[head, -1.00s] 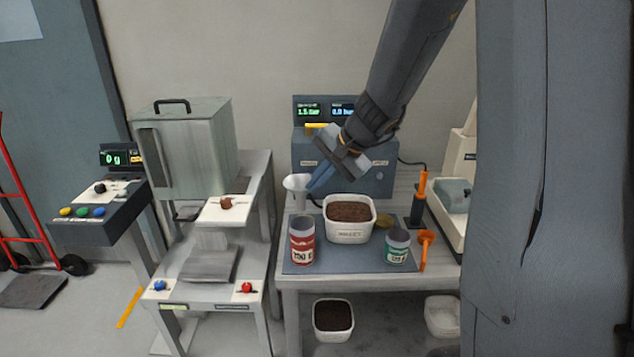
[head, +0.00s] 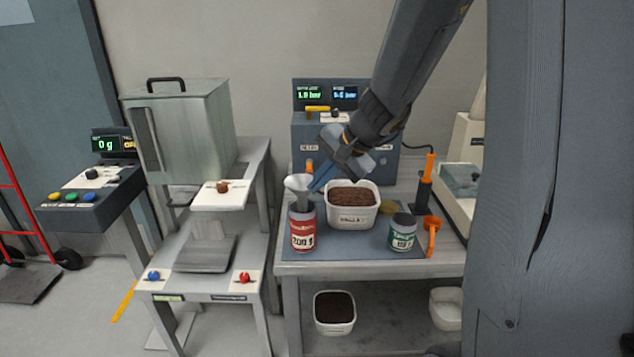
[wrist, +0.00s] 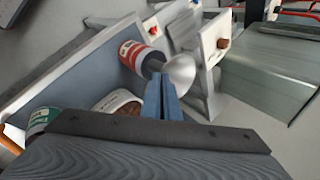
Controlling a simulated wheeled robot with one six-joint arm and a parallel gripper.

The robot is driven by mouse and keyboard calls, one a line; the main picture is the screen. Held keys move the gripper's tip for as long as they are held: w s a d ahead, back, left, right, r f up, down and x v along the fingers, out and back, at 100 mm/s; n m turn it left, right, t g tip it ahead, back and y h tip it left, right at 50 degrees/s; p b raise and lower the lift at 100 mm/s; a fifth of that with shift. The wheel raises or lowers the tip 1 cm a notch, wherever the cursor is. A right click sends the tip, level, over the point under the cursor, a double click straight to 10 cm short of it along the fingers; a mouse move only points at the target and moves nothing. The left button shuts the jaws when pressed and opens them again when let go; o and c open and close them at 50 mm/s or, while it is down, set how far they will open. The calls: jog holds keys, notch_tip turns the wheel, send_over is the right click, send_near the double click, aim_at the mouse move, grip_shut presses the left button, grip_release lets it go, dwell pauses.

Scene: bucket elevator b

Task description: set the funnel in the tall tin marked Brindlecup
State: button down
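A pale grey funnel (head: 298,187) is upright directly over the tall red-and-white tin (head: 302,232). Its spout meets the tin's open mouth; I cannot tell how far inside it is. The tin's brand name is too small to read. My gripper (head: 318,184) reaches in from the right with its blue fingers closed on the funnel's side. In the wrist view the funnel (wrist: 181,70) is at the fingertips (wrist: 166,82), its spout pointing into the red tin (wrist: 132,53).
A white tub of brown grounds (head: 352,218) stands right of the red tin. A grey machine (head: 345,150) stands behind.

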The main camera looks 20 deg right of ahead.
jog(key=shift+f+b, duration=2.65)
jog(key=shift+f, duration=0.15)
jog(key=c, duration=2)
grip_release()
jog(key=shift+r, duration=0.1)
notch_tip(320, 180, up, 8)
jog(key=p, duration=0.6)
